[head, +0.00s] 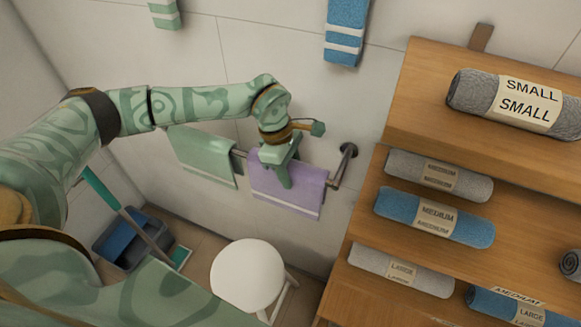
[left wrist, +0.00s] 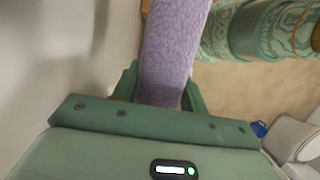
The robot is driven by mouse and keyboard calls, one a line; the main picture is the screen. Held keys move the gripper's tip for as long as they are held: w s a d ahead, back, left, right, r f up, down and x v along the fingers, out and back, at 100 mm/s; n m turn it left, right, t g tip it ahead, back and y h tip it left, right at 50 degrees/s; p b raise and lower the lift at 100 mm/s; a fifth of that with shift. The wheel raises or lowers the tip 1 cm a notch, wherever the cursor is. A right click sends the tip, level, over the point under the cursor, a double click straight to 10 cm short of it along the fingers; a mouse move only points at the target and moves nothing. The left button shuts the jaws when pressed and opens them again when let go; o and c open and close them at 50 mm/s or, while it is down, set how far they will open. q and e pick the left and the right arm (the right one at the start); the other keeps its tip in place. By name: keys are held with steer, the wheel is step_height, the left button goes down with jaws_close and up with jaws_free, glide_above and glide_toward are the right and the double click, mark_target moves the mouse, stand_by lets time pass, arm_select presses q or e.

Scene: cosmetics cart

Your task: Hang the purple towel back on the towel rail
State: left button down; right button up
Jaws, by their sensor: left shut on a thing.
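The purple towel (head: 305,190) hangs at the towel rail (head: 338,172) on the wall, its top edge at the rail and a pale stripe near its lower edge. It seems draped over the rail, but my gripper covers part of the top. My left gripper (head: 283,180) reaches down from above and is shut on the purple towel. In the left wrist view the purple towel (left wrist: 168,50) runs up from between the fingers of the left gripper (left wrist: 158,92). My right gripper is not in view.
A green towel (head: 203,155) hangs left of the purple one. A blue towel (head: 346,32) hangs higher up. A white stool (head: 248,272) stands below, with a blue bucket (head: 128,235) to its left. A wooden shelf (head: 408,118) with rolled towels stands at right.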

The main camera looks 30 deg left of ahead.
arm_select(q)
steer(key=c, duration=0.7)
jaws_free()
steer(key=p+v, duration=0.1)
steer(key=v, duration=1.5)
steer(key=shift+r, duration=0.15)
